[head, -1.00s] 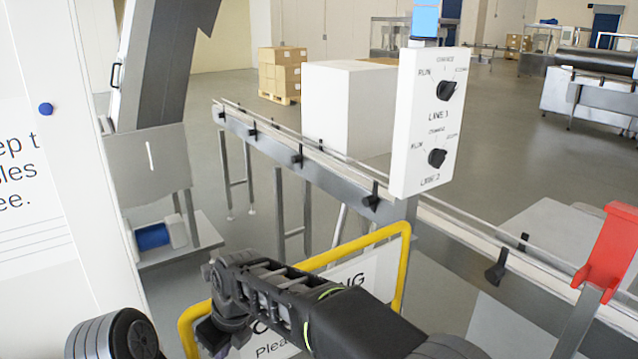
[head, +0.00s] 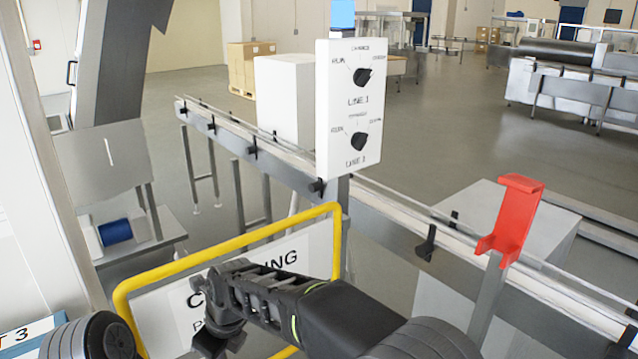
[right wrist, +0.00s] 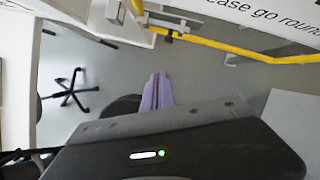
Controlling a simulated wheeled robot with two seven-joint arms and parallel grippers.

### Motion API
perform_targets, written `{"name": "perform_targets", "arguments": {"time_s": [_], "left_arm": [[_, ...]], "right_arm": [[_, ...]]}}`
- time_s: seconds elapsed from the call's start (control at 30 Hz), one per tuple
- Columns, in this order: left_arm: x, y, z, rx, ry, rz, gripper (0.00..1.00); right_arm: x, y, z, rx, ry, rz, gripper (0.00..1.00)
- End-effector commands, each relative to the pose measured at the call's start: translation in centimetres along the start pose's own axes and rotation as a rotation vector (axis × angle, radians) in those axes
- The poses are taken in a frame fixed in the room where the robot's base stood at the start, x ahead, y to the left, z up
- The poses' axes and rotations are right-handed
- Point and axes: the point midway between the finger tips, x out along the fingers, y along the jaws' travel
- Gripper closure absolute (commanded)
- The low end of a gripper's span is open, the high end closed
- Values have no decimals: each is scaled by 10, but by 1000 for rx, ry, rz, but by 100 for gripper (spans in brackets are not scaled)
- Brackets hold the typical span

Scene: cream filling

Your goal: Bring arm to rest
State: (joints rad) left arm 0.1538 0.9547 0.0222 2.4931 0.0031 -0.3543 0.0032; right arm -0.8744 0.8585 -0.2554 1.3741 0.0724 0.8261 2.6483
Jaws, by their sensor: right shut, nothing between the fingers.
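My right arm reaches across the bottom of the head view from the lower right. Its gripper (head: 212,340) hangs at the arm's left end, in front of a yellow-framed sign. In the right wrist view the purple fingers (right wrist: 157,92) lie together, shut and empty, with grey floor behind them. Only a rounded dark part of my left arm shows at the lower left of the head view; the left gripper is out of view.
The yellow sign frame (head: 235,243) stands close behind my right arm. Beyond it runs a conveyor (head: 385,212) with a white two-knob panel (head: 349,110) and a red holder (head: 512,218). A black wheeled chair base (right wrist: 70,92) stands on open floor.

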Motion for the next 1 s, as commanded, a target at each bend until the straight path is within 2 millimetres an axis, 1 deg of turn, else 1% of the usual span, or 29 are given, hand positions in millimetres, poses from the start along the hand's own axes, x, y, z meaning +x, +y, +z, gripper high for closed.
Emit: {"name": "perform_targets", "arguments": {"time_s": [0.17, 0.27, 0.37, 0.47, 0.57, 0.6, 0.67, 0.7, 0.77, 0.8, 0.87, 0.9, 1.0], "left_arm": [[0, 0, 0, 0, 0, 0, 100], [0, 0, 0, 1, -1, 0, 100], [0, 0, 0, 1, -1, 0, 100], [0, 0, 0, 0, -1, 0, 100], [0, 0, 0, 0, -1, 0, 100], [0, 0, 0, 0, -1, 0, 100], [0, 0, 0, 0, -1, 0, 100], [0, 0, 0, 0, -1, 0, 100], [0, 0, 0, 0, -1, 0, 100], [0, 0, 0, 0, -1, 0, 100], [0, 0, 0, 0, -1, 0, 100], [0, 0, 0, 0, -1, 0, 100], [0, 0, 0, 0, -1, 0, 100]], "right_arm": [[25, -17, -30, -95, 13, 6, 100], [44, -28, -53, -178, 20, 13, 100], [67, -38, -85, -281, 28, 23, 100], [92, -46, -126, -414, 34, 38, 100], [122, -48, -182, -590, 36, 60, 100], [134, -46, -209, -676, 34, 71, 100], [150, -38, -250, -819, 26, 87, 100], [158, -30, -276, -916, 18, 97, 100], [168, -14, -312, -1061, 2, 109, 100], [173, -2, -334, -1159, -11, 115, 100], [176, 19, -364, -1299, -32, 121, 100], [176, 33, -381, -1387, -47, 122, 100], [173, 65, -411, -1580, -80, 116, 100]]}}
